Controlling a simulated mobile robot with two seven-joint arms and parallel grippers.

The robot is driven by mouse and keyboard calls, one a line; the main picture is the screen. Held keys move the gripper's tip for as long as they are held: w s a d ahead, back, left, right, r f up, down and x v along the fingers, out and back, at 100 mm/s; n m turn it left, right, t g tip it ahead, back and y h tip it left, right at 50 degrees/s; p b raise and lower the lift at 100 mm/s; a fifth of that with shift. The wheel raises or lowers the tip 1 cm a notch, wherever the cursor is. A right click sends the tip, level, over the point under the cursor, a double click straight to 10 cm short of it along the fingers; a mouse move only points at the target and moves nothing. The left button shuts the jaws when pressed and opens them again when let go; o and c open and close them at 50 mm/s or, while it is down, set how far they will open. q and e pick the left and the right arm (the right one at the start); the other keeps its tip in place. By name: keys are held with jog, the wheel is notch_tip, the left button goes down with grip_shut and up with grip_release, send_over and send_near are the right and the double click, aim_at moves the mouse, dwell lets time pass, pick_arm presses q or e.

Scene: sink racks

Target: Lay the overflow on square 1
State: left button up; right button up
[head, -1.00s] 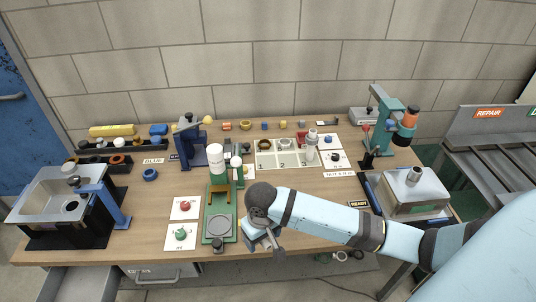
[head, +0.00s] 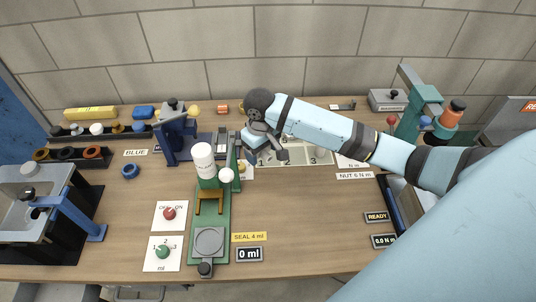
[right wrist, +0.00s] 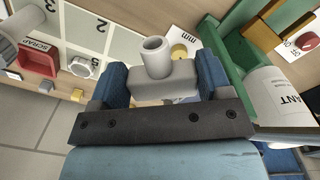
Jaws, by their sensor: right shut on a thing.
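My right gripper (right wrist: 163,82) is shut on a light grey fitting (right wrist: 152,62), which I take to be the overflow. The fitting has a blocky body between the blue finger pads and a short hollow tube standing out of it. In the head view the right gripper (head: 266,146) is at the left end of the pale numbered board (head: 325,155). In the right wrist view the board (right wrist: 78,27) lies beyond the fitting. I cannot tell whether the fitting touches it. My left gripper is out of view.
A green stand with a white bottle (head: 203,158) is close left of the gripper. A blue press (head: 172,140) stands further left. The bench front middle is clear.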

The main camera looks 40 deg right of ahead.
jog(key=w+d+r+n+b, duration=0.1)
jog(key=w+d+r+b, duration=0.2)
jog(key=w+d+r, duration=0.4)
jog(key=f, duration=1.5)
jog(key=shift+w+d+f+b, duration=0.15)
jog(key=shift+w+d+b, duration=0.15)
jog(key=shift+w, duration=0.1)
jog(key=shift+f, duration=2.4)
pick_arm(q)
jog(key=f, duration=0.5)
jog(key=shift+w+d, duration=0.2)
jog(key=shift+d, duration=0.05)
pick_arm(e)
jog(key=o, duration=0.9)
jog(key=shift+f, duration=0.1)
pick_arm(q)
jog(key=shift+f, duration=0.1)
